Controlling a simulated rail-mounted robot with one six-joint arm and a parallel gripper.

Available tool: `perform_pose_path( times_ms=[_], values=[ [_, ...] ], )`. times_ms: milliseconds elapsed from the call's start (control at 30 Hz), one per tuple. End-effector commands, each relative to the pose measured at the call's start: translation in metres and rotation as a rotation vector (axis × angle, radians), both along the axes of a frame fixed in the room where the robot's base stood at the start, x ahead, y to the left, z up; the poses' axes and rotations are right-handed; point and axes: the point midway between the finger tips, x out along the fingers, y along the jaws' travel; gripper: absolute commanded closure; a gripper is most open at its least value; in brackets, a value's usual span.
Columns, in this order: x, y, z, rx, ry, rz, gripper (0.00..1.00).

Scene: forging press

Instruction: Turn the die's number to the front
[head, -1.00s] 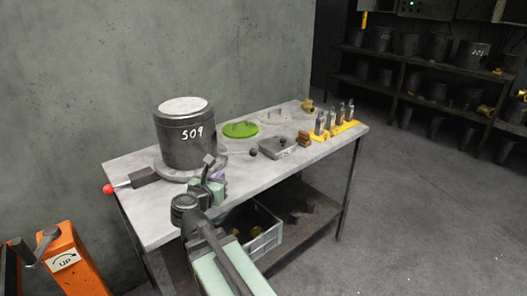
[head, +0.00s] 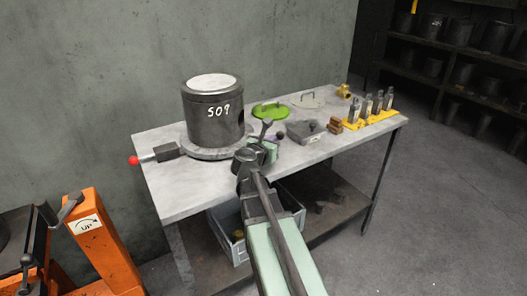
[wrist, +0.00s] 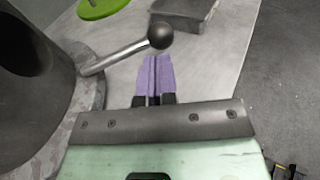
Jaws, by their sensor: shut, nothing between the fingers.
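The die is a dark cylinder (head: 202,128) with a pale top, standing upright on a round turntable (head: 207,154) on the bench. Its white number 509 (head: 219,111) shows on the side facing the head camera, slightly right of the middle. A steel lever (wrist: 115,60) ending in a black ball knob (wrist: 160,36) reaches out from the turntable; the knob also shows in the head view (head: 280,134). My gripper (wrist: 154,76), with purple fingers, is shut and empty. In the wrist view its tips lie just below the knob in the picture; I cannot tell whether they touch.
A red-knobbed handle (head: 134,160) sticks out left of the turntable. Behind and right on the bench (head: 330,150) lie a green disc (head: 272,111), a grey block (head: 305,131) and a yellow rack (head: 372,119). An orange stand (head: 103,240) is at the lower left.

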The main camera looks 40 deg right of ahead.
Motion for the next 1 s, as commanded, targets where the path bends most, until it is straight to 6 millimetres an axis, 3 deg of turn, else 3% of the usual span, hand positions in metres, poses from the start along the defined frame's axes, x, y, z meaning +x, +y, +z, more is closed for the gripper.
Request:
perform_pose_path(
  times_ms=[200,667,1000],
  values=[
    [0.012,-0.024,-0.005,0.000,0.000,0.000,1.00],
    [0.016,-0.031,-0.005,0.000,0.000,0.000,1.00],
    [0.047,-0.075,-0.005,0.000,-0.001,-0.001,1.00]
  ],
)
